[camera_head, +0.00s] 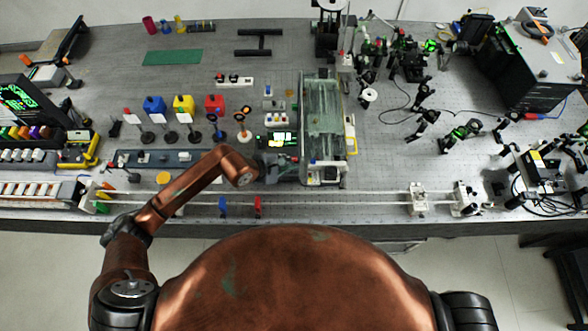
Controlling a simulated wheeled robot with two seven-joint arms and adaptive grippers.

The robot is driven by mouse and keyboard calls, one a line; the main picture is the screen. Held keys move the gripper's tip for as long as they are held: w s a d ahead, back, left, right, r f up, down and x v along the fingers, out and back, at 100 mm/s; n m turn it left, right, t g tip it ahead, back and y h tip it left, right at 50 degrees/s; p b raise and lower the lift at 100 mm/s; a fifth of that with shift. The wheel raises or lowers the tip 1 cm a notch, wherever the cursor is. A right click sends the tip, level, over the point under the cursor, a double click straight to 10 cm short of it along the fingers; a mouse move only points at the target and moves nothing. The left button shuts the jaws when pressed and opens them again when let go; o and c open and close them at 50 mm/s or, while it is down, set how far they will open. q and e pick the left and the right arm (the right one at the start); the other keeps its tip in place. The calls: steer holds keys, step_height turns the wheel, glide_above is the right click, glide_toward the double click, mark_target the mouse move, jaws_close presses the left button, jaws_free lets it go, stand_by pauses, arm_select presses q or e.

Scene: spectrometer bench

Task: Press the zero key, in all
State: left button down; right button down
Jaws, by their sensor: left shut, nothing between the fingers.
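An instrument with a small lit display (280,138) stands at the middle of the bench, against the left side of a clear-covered chamber (322,115). I cannot make out which small key near it is the zero key. My left arm reaches in from the left, and its copper wrist lies just left of and in front of this instrument. My left gripper (268,166) is a small dark shape beyond the wrist, close to the instrument's front. It is shut and empty. Its fingertips are mostly hidden, and I cannot tell whether they touch anything. My right gripper is out of view.
Several filter stands, with blue (154,105), yellow (184,104) and red (214,105) blocks behind them, stand left of the instrument. A long rail (330,200) runs along the front edge. Optical mounts and a black box (525,65) fill the right.

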arm_select(q)
steer(key=shift+f, duration=0.15)
stand_by(0.5)
steer(key=shift+r+p, duration=0.3)
steer(key=shift+r, duration=0.6)
steer(key=shift+r+p, duration=1.25)
steer(key=shift+r, duration=1.3)
steer(key=shift+f, duration=0.1)
